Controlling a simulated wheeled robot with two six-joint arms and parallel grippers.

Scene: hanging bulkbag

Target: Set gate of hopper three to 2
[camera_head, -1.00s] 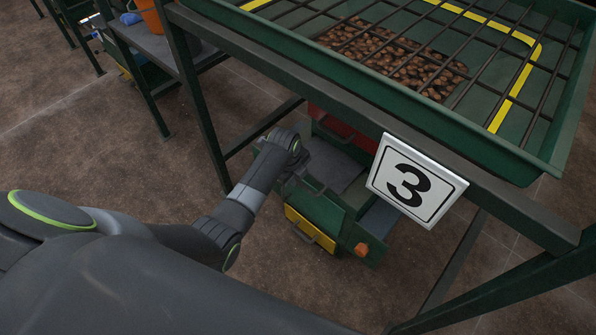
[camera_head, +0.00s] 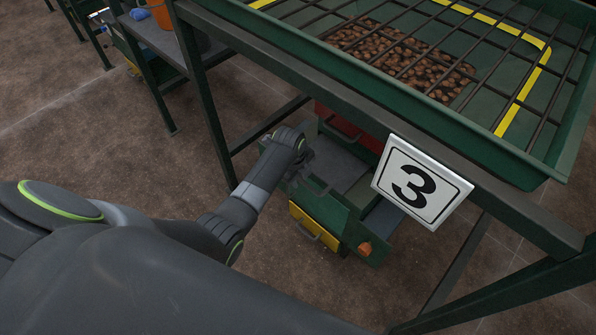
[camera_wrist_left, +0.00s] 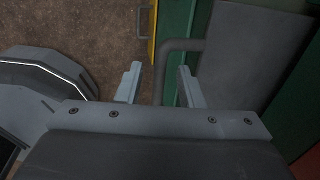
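Hopper three (camera_head: 408,75) is a green tray under a black bar grille, with brown lumps inside. A white sign (camera_head: 421,183) with a black 3 hangs on its front rail. Below is the green gate unit (camera_head: 340,215) with grey plates and a grey handle (camera_head: 318,187). My left gripper (camera_head: 302,163) is at this handle, its fingers mostly hidden in the head view. In the left wrist view the gripper (camera_wrist_left: 158,84) is open, and the grey handle bar (camera_wrist_left: 164,75) runs between its fingers; contact cannot be told. My right gripper is out of view.
A yellow panel (camera_head: 314,226) with its own handle is low on the unit, beside an orange knob (camera_head: 365,249). A red panel (camera_head: 350,128) is behind. Green frame legs (camera_head: 212,115) stand close to my left arm. Brown floor is open at left.

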